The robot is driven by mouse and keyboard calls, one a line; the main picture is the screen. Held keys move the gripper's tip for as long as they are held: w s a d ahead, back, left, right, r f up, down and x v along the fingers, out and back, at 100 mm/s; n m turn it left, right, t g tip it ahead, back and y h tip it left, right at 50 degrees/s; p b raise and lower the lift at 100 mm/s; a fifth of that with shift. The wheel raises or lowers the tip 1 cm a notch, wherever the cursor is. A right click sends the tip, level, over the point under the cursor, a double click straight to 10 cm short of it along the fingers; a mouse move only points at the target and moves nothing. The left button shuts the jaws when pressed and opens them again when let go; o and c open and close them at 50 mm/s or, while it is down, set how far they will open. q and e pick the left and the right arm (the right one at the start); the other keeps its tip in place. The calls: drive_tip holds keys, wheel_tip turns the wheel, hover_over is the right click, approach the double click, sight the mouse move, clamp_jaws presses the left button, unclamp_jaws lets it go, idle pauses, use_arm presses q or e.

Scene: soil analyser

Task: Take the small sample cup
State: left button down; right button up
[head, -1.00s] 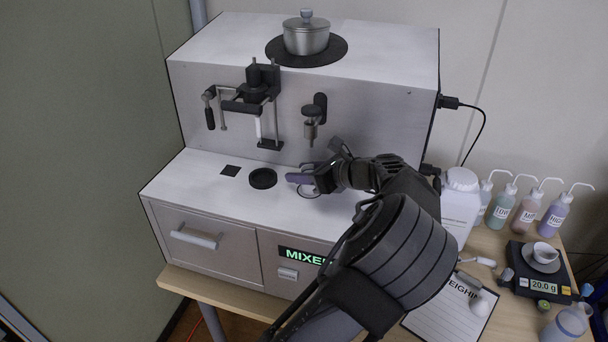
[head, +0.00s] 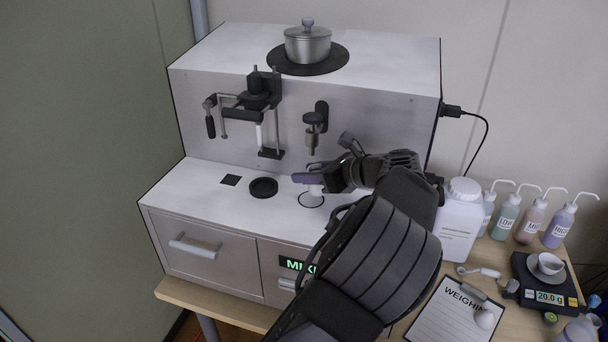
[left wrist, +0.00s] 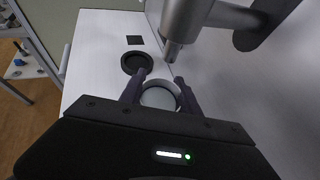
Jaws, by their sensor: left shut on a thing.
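My left gripper (head: 308,182) is above the right part of the machine's white ledge, below the mixer nozzle. It is shut on a small round cup, the small sample cup (left wrist: 158,97), which sits between the two fingers in the left wrist view. In the head view only a pale bit of the cup (head: 315,189) shows under the fingers. The cup appears slightly above a thin black ring mark (head: 311,201) on the ledge. My right gripper is in neither view.
The nozzle (head: 316,128) hangs close above the gripper; a lever press (head: 258,100) is to its left. A black round recess (head: 263,187) lies left on the ledge. At right are a white jug (head: 459,220), several wash bottles and a scale (head: 547,285) with a white cup (head: 550,263).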

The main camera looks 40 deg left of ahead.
use_arm(q)
drive_tip(key=d+b, duration=0.1)
drive_tip(key=d, duration=0.3)
drive_tip(key=d+b, duration=0.1)
drive_tip(key=d, duration=0.3)
drive_tip(key=d+b, duration=0.1)
drive_tip(key=d, duration=0.3)
drive_tip(key=shift+s+d, duration=0.35)
drive_tip(key=shift+d, duration=0.05)
drive_tip(key=shift+s+d, duration=0.1)
drive_tip(key=shift+d, duration=1.5)
drive_tip(key=shift+d, duration=0.1)
